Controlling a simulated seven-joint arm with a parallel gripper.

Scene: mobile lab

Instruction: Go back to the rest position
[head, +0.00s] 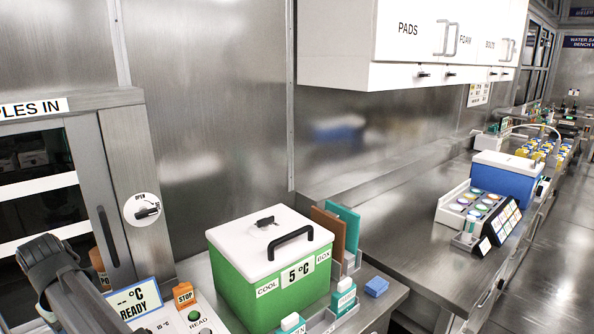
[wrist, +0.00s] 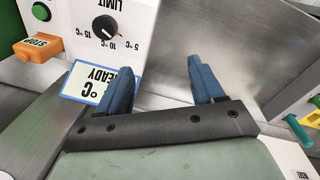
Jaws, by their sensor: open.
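My gripper (wrist: 160,67) shows in the wrist view with its two blue fingers spread apart and nothing between them. It hangs over bare metal beside a display reading °C READY (wrist: 88,88), which appears upside down. A dark part of my arm (head: 75,290) crosses the lower left of the head view. My fingers cannot be made out there.
The orange STOP button (wrist: 38,48) and LIMIT dial (wrist: 107,26) are near my gripper. A green cool box (head: 262,297) with a closed white lid stands on the bench. A metal cabinet (head: 122,190) is at left. White cupboards (head: 400,30) hang above.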

